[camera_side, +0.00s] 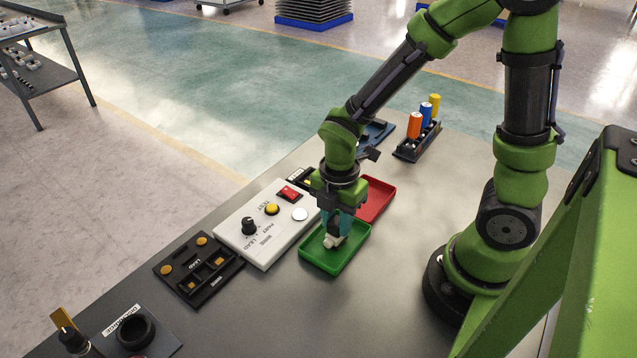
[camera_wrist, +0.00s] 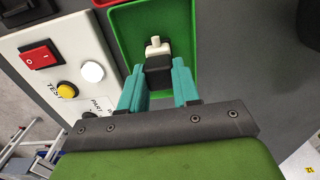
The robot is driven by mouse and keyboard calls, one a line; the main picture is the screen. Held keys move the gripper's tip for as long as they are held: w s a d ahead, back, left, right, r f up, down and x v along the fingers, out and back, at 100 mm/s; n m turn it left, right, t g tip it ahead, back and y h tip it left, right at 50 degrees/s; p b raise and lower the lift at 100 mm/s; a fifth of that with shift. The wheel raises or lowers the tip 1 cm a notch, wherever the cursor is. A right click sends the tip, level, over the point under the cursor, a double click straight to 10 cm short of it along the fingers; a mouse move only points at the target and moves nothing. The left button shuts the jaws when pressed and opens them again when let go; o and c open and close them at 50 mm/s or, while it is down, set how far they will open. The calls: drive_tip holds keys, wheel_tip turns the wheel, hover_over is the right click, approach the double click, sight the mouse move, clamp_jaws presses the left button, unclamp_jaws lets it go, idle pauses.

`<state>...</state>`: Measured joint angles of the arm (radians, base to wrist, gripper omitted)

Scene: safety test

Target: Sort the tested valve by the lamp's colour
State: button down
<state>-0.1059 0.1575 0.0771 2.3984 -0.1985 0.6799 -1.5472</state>
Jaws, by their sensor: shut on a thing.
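My gripper (camera_side: 338,226) points down over the green tray (camera_side: 318,263), its teal fingers shut on the valve. The valve (camera_side: 332,241) is small, with a white top end and a dark body in the wrist view (camera_wrist: 154,46). It is inside the tray's outline; I cannot tell whether it touches the floor. The red tray (camera_side: 375,201) sits just behind the green one and looks empty where visible. The white test box (camera_side: 262,250) stands left of the trays. Its round lamp (camera_side: 300,214) looks white, also in the wrist view (camera_wrist: 92,71), with no red or green showing.
The test box carries a red switch (camera_side: 289,193), yellow button (camera_side: 272,209) and black knob (camera_side: 249,226). A black lead holder (camera_side: 198,268) and a black ring fixture (camera_side: 135,332) lie front left. A rack with coloured cylinders (camera_side: 415,147) stands behind. Bare table lies right of the green tray.

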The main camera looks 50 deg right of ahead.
drive_tip(key=shift+f, duration=0.15)
drive_tip(key=c, duration=0.7)
unclamp_jaws()
drive_tip(key=shift+c, duration=0.2)
drive_tip(key=shift+r, duration=3.5)
